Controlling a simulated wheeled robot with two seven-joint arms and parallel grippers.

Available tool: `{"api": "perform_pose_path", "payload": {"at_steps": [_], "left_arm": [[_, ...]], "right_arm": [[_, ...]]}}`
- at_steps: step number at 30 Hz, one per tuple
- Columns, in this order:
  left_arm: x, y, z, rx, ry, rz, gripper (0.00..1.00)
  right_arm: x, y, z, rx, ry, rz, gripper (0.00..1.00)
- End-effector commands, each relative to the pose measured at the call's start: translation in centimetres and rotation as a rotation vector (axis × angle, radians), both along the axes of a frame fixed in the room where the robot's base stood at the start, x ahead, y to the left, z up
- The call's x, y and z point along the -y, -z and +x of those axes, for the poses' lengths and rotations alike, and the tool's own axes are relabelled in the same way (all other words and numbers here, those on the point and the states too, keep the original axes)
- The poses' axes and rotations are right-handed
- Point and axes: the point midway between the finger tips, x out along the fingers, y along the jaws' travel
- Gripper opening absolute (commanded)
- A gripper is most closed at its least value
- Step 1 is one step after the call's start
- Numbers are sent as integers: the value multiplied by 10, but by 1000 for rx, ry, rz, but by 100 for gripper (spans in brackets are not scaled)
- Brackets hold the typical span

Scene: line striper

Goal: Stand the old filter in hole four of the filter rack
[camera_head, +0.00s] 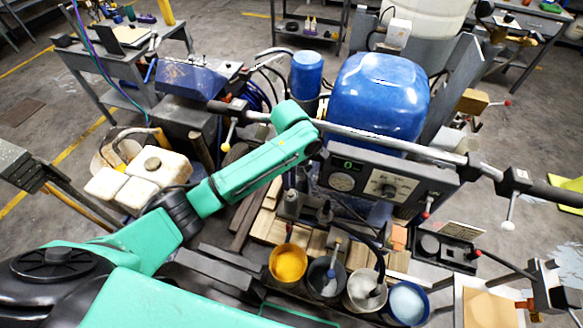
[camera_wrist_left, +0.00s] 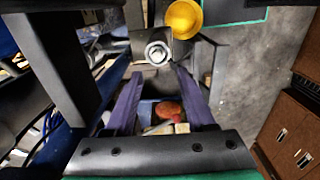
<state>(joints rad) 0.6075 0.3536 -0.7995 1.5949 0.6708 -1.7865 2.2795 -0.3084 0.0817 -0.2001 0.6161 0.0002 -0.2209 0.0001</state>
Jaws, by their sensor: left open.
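My left gripper (camera_wrist_left: 158,71) is open, its two purple fingers apart in the left wrist view. A dark grey cylinder with a pale ringed end (camera_wrist_left: 157,53) shows just beyond and between the fingertips; it looks like a filter, but I cannot tell whether it is the old one. I see nothing clearly gripped. In the head view my green left arm reaches over the machine, and its fingers are not clear there. Small grey upright parts (camera_head: 325,212) stand on a block below the arm's end. I cannot make out the rack's holes or their numbers.
A yellow pot (camera_head: 288,262) stands nearest the grey parts; a dark pot (camera_head: 326,278), a white pot (camera_head: 365,289) and a blue pot (camera_head: 407,302) follow to the right. The handlebar (camera_head: 400,146) and control panel (camera_head: 378,183) lie close beyond. A blue tank (camera_head: 378,95) rises behind.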

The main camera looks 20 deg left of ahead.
Motion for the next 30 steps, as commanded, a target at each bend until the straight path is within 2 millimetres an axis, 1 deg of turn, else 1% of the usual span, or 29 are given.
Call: {"api": "perform_pose_path", "payload": {"at_steps": [2,5,8,9,12,15,19,30], "left_arm": [[-1,13,0,-3,-1,1,55],[0,27,0,-3,0,1,55],[-1,42,0,-2,0,1,55],[0,51,-1,-3,-1,-1,55],[0,65,-1,-2,1,-1,55],[1,75,0,0,1,-1,55],[1,80,0,1,2,-1,55],[0,80,0,1,2,-1,55]], "right_arm": [[0,1,-5,-9,0,0,0],[0,0,-4,-7,-1,0,0],[-1,0,3,4,-1,2,0],[-2,4,7,11,-1,2,0],[-3,8,14,21,0,5,0],[-4,12,14,22,0,6,0],[-4,13,12,19,-1,6,0],[-3,13,8,13,1,5,0]]}}
